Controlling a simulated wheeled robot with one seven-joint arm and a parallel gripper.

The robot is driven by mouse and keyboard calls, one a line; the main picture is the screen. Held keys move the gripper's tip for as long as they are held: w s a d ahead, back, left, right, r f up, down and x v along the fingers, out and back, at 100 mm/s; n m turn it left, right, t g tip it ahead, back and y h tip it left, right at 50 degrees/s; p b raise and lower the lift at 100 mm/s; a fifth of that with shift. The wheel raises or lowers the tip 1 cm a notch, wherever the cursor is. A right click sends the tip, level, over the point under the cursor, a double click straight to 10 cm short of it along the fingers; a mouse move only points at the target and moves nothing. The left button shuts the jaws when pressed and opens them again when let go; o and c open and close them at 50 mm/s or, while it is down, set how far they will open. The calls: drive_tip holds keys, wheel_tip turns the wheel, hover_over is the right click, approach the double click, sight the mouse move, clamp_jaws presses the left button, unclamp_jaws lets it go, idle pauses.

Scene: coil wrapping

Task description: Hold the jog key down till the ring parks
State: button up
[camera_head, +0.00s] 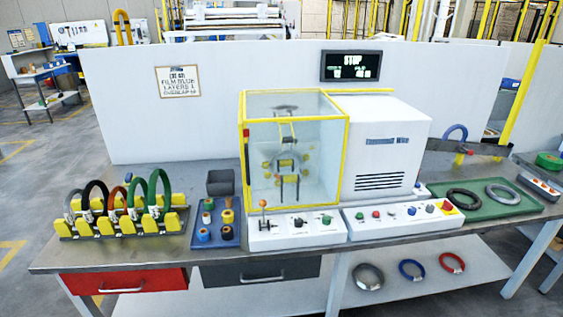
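The wrapping machine has a yellow-framed clear guard (294,150) that looks closed, with a dark mechanism and yellow rollers inside. The ring cannot be made out clearly behind the panels. In front is a white control box (296,240) with an orange-knobbed lever (263,206), a black control (298,222) and a green button (326,219). A second control panel (395,228) has green, red, pale and blue buttons and a red knob on yellow (448,207). Labels are too small to read, so I cannot tell which is the jog key. My gripper is not in view.
The white machine housing (388,145) stands right of the guard. A yellow rack (122,218) of coloured rings and a blue tray (216,228) of tape rolls stand left. A green tray (482,203) with two rings is right.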

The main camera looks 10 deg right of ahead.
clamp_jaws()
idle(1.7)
